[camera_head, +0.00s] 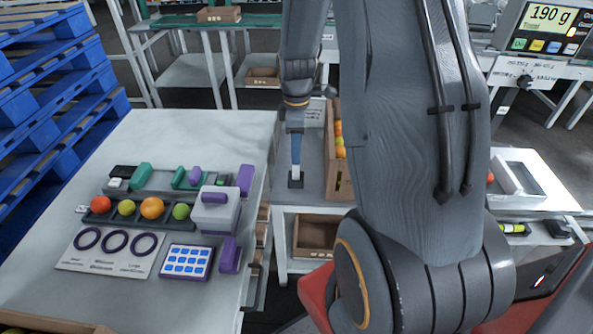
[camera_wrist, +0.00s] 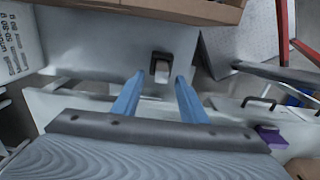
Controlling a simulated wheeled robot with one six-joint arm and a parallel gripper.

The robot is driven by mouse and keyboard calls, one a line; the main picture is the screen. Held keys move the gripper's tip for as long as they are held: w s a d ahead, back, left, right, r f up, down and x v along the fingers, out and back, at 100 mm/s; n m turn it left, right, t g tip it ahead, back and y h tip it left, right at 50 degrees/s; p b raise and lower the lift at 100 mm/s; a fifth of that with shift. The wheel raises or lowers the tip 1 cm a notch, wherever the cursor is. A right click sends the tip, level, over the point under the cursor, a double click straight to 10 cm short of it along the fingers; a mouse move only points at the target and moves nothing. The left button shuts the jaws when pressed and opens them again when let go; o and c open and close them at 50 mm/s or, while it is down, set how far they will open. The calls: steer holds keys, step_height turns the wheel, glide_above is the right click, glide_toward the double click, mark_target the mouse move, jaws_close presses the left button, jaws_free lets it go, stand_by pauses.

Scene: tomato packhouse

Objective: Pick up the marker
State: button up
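My gripper (camera_head: 296,165) points down over the grey table at the centre of the head view, left of the wooden crate. In the wrist view my gripper (camera_wrist: 160,84) shows two blue fingers, apart with nothing between them. A small dark-framed object (camera_wrist: 161,66) with a pale middle sits on the grey surface just beyond the fingertips. It appears as a dark block (camera_head: 295,181) below the fingers in the head view; I cannot tell whether it is the marker. A yellow-green, dark-ended, marker-like item (camera_head: 514,228) lies far to the right.
A wooden crate (camera_head: 339,176) of fruit stands close right of my gripper. The white table (camera_head: 200,128) at left holds fruit, purple and green blocks and a ring card (camera_head: 110,262). Blue pallets (camera_head: 40,110) are stacked at far left. A scale display (camera_head: 548,18) is at upper right.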

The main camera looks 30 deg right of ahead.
mark_target(296, 171)
steer(key=shift+s+a+f+p, duration=0.1)
steer(key=shift+f+p, duration=0.25)
steer(key=shift+f, duration=1)
steer(key=shift+a+f+p, duration=0.1)
steer(key=shift+f+p, duration=0.2)
steer(key=shift+f, duration=1.05)
jaws_close()
